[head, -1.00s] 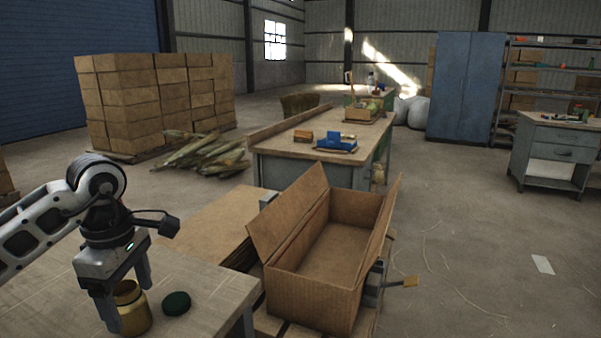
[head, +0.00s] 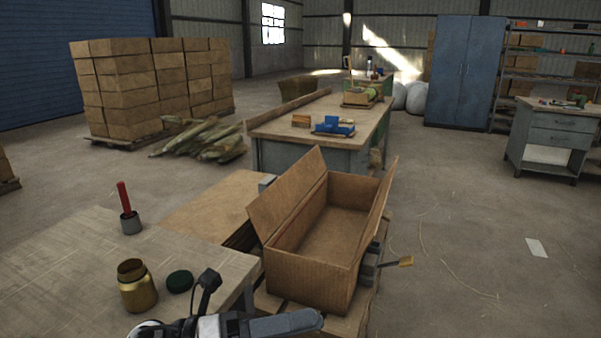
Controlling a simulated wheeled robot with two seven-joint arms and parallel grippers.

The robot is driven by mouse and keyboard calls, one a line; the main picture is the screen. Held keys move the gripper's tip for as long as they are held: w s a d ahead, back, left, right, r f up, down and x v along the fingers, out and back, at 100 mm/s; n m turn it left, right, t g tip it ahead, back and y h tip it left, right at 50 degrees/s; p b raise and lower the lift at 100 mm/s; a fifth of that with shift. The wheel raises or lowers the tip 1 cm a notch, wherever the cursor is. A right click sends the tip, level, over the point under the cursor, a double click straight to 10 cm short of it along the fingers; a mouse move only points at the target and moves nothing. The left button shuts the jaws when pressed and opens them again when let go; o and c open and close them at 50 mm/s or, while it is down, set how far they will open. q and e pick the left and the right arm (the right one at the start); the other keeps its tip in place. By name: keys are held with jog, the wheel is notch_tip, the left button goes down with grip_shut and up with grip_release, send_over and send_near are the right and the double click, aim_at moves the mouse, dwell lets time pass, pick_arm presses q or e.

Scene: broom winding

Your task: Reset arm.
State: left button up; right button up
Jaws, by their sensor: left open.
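My left gripper (head: 290,323) is low at the bottom edge, turned sideways and pointing right, with its small camera sticking up. One grey finger shows clearly, and the rest of the hand is partly cut off by the frame. It is open, and nothing shows held in it. It is apart from the gold jar (head: 138,288), which stands upright and uncapped on the near table (head: 70,270). A dark green lid (head: 180,281) lies flat on the table beside the jar. My right gripper is not in view.
An open cardboard box (head: 310,280) stands just right of the table, close to my gripper. A long workbench (head: 290,130) stands behind it.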

pick_arm(q)
jog(key=w+a+f+n+t+y, duration=0.2)
jog(key=a+f+n+t+y, duration=0.15)
jog(key=n+t, duration=0.7)
jog(key=w+a+f+n+t+y, duration=0.25)
jog(key=a+n+t+y, duration=0.2)
jog(key=n, duration=1.05)
jog(key=s+a+f+n+g+y, duration=0.2)
jog(key=s+f+n, duration=0.4)
jog(key=f, duration=0.3)
jog(key=s+a+f+n+g+y, duration=0.3)
jog(key=s+f+n+g+y, duration=0.1)
jog(key=s+f+n+y, duration=0.2)
notch_tip(320, 180, down, 3)
jog(key=n+y, duration=0.1)
jog(key=n, duration=0.1)
jog(key=shift+a+f+n, duration=0.15)
jog(key=shift+a+n, duration=0.05)
jog(key=shift+n, duration=0.15)
